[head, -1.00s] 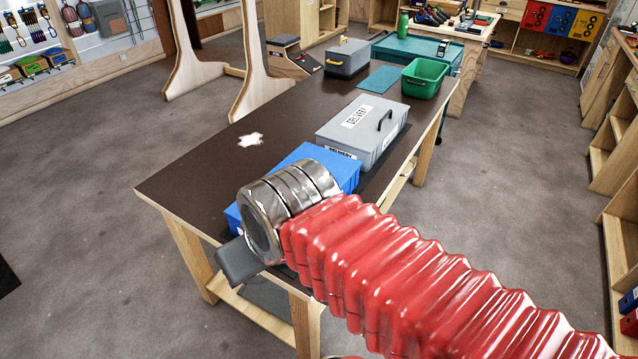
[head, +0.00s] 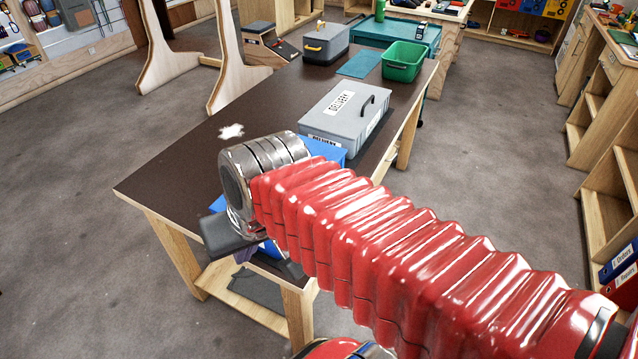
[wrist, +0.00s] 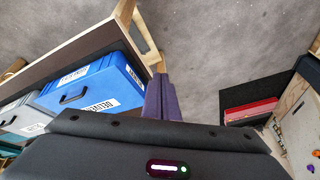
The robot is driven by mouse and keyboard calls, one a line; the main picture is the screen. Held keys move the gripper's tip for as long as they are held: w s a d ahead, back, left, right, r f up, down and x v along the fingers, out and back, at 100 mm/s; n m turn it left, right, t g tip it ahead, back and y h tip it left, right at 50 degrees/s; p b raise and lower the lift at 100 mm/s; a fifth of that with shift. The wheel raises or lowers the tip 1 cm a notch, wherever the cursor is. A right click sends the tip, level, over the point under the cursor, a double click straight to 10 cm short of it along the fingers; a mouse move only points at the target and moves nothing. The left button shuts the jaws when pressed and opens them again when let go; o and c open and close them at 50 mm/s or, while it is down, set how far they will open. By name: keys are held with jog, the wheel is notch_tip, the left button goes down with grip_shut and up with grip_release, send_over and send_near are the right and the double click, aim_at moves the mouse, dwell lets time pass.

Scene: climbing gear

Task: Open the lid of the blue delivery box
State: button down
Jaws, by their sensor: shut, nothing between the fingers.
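The blue delivery box (head: 325,151) sits near the front end of the dark-topped table (head: 180,165). My wrist and red arm hide most of it in the head view. The wrist view shows more of the blue box (wrist: 95,85), with its lid down, a dark handle (wrist: 72,98) and white labels. My gripper's purple fingers (wrist: 162,82) are shut and empty, to the right of the box in the wrist view and apart from its handle.
A grey delivery box (head: 345,110) stands just behind the blue one. A green bin (head: 403,61), a teal mat (head: 366,65) and a dark grey box (head: 326,42) are farther back. The table's left side is mostly clear. Wooden shelves (head: 600,150) stand at the right.

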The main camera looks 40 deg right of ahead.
jog(key=w+d+f+m+t+y, duration=0.1)
jog(key=w+d+f+m+y, duration=0.25)
jog(key=d+m, duration=0.35)
jog(key=w+d+f+m+y, duration=0.35)
jog(key=d+m, duration=0.25)
jog(key=m, duration=0.4)
jog(key=d+f+m+t+h, duration=0.1)
jog(key=d+f+m+t, duration=0.1)
jog(key=d+m, duration=0.4)
jog(key=s+d+f+m+t+h, duration=0.1)
jog(key=d+m+t, duration=0.4)
jog(key=d, duration=0.9)
jog(key=shift+s+d+f+m+t+h, duration=0.3)
jog(key=shift+f+m+h, duration=0.2)
jog(key=shift+m, duration=0.4)
jog(key=shift+w, duration=0.15)
jog(key=x, duration=1)
